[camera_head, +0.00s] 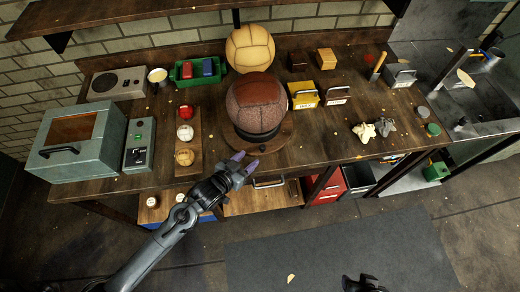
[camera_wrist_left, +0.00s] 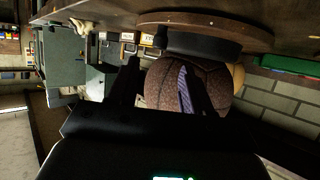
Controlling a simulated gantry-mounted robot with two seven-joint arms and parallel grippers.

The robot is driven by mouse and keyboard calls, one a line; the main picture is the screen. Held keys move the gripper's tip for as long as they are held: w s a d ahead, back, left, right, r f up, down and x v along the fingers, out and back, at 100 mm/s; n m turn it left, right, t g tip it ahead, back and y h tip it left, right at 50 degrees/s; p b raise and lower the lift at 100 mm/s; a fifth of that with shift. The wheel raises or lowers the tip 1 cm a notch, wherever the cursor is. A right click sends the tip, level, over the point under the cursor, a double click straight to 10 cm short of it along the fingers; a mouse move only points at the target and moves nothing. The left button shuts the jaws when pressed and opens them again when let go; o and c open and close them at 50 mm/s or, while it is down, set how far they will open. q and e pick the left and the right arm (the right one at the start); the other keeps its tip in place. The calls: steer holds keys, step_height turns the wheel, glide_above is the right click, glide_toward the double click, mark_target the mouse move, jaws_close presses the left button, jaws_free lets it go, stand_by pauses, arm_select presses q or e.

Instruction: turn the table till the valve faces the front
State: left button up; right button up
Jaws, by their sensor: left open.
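A brown leather ball (camera_head: 257,104) with a smooth red-brown top and a pebbled lower part rests in a dark ring on the round wooden turntable (camera_head: 274,143). I cannot make out a valve on the side of the ball that shows. A small dark knob (camera_head: 262,149) is at the turntable's front rim. My left gripper (camera_head: 243,163) is open and empty, just in front of the turntable's front-left edge. In the left wrist view, the ball (camera_wrist_left: 205,83) and turntable (camera_wrist_left: 195,20) show beyond its fingers. A dark part at the bottom edge seems to be my right gripper (camera_head: 361,284).
A tan ball (camera_head: 250,48) stands behind. A wooden rack with small balls (camera_head: 187,140) and a grey-green cabinet (camera_head: 75,142) lie left. A yellow box (camera_head: 303,95) stands close on the right. The bench front right of the turntable is fairly clear.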

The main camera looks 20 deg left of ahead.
mark_target(261, 149)
arm_select(q)
steer(key=x, duration=0.8)
steer(key=shift+w+d+f+b, duration=0.2)
steer(key=shift+w+b, duration=0.1)
steer(key=shift+b, duration=0.05)
steer(key=shift+c, duration=0.2)
jaws_close()
